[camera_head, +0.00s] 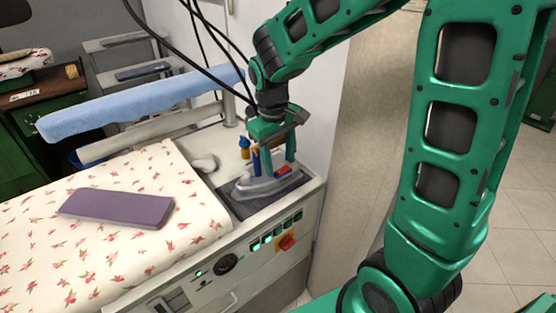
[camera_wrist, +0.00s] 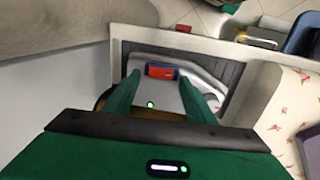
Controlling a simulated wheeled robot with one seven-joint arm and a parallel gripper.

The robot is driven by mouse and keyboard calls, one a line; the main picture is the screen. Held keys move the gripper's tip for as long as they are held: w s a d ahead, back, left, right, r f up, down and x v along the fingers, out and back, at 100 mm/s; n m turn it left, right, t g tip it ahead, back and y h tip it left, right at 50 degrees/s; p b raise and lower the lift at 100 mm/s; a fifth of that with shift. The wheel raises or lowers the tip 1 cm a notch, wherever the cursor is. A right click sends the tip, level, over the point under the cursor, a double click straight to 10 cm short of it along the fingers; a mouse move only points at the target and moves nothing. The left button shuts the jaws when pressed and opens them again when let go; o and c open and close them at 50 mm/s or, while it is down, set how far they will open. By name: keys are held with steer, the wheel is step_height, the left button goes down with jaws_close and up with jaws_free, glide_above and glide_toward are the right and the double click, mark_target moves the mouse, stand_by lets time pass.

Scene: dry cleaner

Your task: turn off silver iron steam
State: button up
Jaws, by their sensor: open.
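The silver iron (camera_head: 262,188) rests on a dark pad (camera_head: 243,203) set in the right end of the ironing station. It also shows in the wrist view (camera_wrist: 160,52). A small red and blue part (camera_head: 283,170) sits on top of the iron, and in the wrist view it (camera_wrist: 161,71) lies between and just beyond my fingertips. My gripper (camera_head: 276,160) is over the iron, pointing down, with fingers apart and nothing between them. In the wrist view its two green fingers (camera_wrist: 160,80) straddle the iron's body. Whether they touch it I cannot tell.
A floral ironing board (camera_head: 100,215) with a purple pad (camera_head: 117,208) lies to the left. A blue padded arm (camera_head: 140,103) and hanging black cables are behind. Small bottles (camera_head: 244,147) stand close behind the iron. A wall is at the right. A red switch (camera_head: 287,243) is on the front panel.

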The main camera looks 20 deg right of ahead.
steer(key=shift+f, duration=0.15)
steer(key=shift+d, duration=0.1)
steer(key=c, duration=1)
steer(key=shift+c, duration=0.2)
